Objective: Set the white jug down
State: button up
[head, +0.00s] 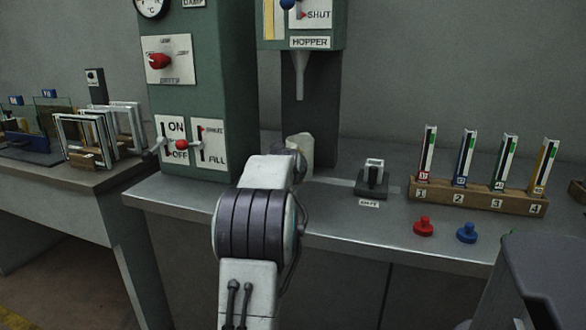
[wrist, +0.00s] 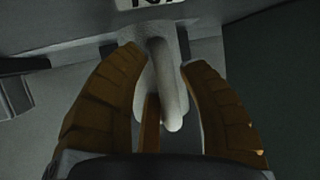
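The white jug (head: 305,150) shows in the head view below the hopper spout, partly hidden behind my wrist. In the wrist view, the jug (wrist: 171,82) is between my two brown fingers, with its pale handle pointing towards me. In the head view my arm covers the fingers. The jug's base is hidden, so I cannot tell whether it touches the bench (head: 340,215).
The hopper spout (head: 300,75) hangs above the jug. A small dark stand (head: 372,182) is to the right. Further right is a wooden rack (head: 480,198) with several coloured gauges, and red (head: 423,227) and blue (head: 466,233) knobs in front. A green control cabinet (head: 205,95) stands left.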

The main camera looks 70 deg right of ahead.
jog(key=shift+o, duration=0.7)
jog(key=shift+s+a+r, duration=0.1)
jog(key=shift+a+r, duration=0.15)
jog(key=shift+a, duration=0.1)
jog(key=p+v, duration=0.3)
jog(key=v, duration=0.8)
jog(key=w+a+f+n+t+y, duration=0.1)
jog(key=w+a+f+n+y, duration=0.15)
jog(key=w+a, duration=0.5)
jog(key=w+a+f+n+t+y, duration=0.1)
jog(key=w+a+f+n+y, duration=0.2)
jog(key=a, duration=0.8)
jog(key=w+a+f+n+t+y, duration=0.1)
jog(key=w+a+f+y, duration=0.15)
jog(key=w+a, duration=0.5)
jog(key=s+a+f+n+g+y, duration=0.1)
jog(key=s+a+f+n, duration=0.15)
jog(key=a, duration=0.55)
jog(key=s+a+f+n+y, duration=0.1)
jog(key=a+f+n+y, duration=0.15)
jog(key=a, duration=0.65)
jog(key=s+a+f+n+g+y, duration=0.1)
jog(key=s+a+f+n+g, duration=0.1)
jog(key=s+a, duration=0.7)
notch_tip(320, 180, down, 3)
jog(key=shift+s+a+r+n+g, duration=0.2)
jog(key=shift+s+a+n+g, duration=0.2)
jog(key=shift+a+n, duration=0.2)
